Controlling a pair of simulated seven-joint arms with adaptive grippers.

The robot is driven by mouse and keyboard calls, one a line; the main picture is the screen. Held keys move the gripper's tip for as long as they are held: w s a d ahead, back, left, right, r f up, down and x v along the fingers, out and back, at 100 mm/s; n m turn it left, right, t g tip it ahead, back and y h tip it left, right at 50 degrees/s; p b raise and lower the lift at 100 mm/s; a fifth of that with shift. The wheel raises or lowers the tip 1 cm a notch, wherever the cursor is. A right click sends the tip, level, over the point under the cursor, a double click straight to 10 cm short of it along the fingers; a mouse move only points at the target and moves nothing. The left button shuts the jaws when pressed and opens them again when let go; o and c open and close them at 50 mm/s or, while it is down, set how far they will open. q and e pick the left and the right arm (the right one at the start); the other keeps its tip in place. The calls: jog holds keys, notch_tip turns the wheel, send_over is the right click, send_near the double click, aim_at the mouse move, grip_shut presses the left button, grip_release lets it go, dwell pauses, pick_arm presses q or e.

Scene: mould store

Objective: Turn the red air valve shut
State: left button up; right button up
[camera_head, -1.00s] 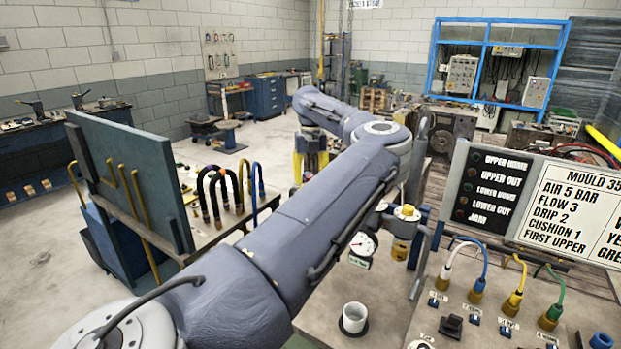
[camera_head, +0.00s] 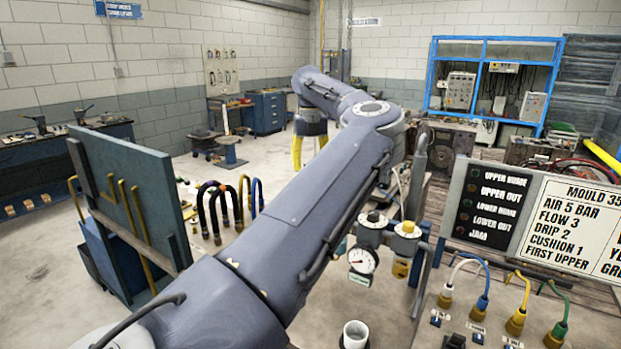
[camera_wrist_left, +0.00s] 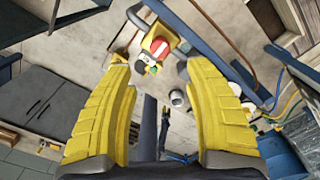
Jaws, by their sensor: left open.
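In the left wrist view a red round knob (camera_wrist_left: 160,47), which looks like the air valve, sits on a yellow block beyond my fingertips. I cannot make out the red knob in the head view, and part of the air fittings there is behind my arm. My left gripper (camera_wrist_left: 160,72) has its yellow fingers wide apart with nothing between them; the knob lies apart from them, ahead of the gap. In the head view the left gripper (camera_head: 309,152) hangs fingers down at the far end of my arm. My right gripper is not in view.
A pressure gauge (camera_head: 362,261) and a yellow-topped fitting (camera_head: 407,230) stand right of my arm. A white cup (camera_head: 355,335) is in front. A sign board (camera_head: 575,225) and coloured hoses (camera_head: 518,300) are at the right. A blue-green panel (camera_head: 130,195) stands at the left.

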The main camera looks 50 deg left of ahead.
pick_arm(q)
jog(key=shift+r, duration=1)
